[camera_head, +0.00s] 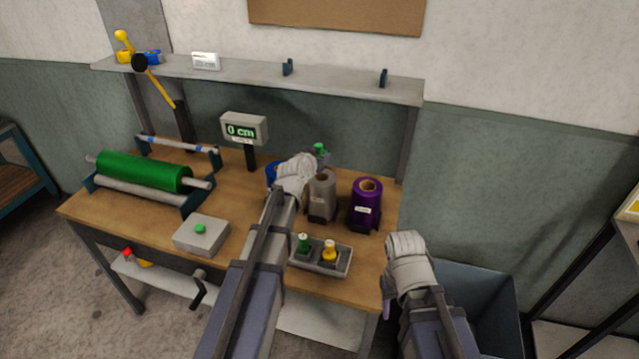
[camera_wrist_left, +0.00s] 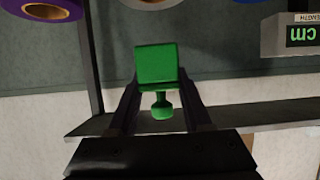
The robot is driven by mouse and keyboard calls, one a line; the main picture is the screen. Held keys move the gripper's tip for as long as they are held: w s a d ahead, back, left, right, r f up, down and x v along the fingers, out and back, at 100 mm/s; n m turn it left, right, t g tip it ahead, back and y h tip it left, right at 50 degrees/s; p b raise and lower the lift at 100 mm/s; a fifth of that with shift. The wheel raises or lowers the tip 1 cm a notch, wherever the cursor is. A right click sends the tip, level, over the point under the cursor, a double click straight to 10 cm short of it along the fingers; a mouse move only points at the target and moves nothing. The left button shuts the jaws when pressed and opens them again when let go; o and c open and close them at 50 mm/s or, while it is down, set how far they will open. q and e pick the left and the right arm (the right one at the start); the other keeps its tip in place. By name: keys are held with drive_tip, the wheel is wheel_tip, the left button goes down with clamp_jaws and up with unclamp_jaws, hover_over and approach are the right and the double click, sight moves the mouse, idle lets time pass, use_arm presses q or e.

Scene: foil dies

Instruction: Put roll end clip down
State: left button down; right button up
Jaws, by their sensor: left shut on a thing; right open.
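My left gripper (camera_head: 318,158) is shut on a green roll end clip (camera_head: 320,149), held up behind the grey roll. In the left wrist view my left gripper (camera_wrist_left: 157,108) has the green clip (camera_wrist_left: 156,65) between its fingers, with its square block and knob showing. A grey tray (camera_head: 341,270) at the front of the table holds another green clip (camera_head: 304,242) and a yellow clip (camera_head: 329,250). My right gripper (camera_head: 390,292) is open at the table's right front edge, mostly hidden by its wrist.
A grey roll (camera_head: 321,190), a purple roll (camera_head: 366,198) and a partly hidden blue roll (camera_head: 272,174) stand near the raised clip. A "0 cm" display (camera_head: 244,129) and a green roller (camera_head: 145,171) are to the left. A shelf (camera_head: 250,72) runs behind.

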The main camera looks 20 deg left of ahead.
sight(319, 184)
use_arm(q)
wheel_tip(319, 184, down, 10)
drive_tip(key=b, duration=0.8)
drive_tip(key=shift+w+r+b, duration=0.1)
drive_tip(key=shift+r+b, duration=0.05)
drive_tip(key=shift+b, duration=0.25)
drive_tip(key=shift+r, duration=0.2)
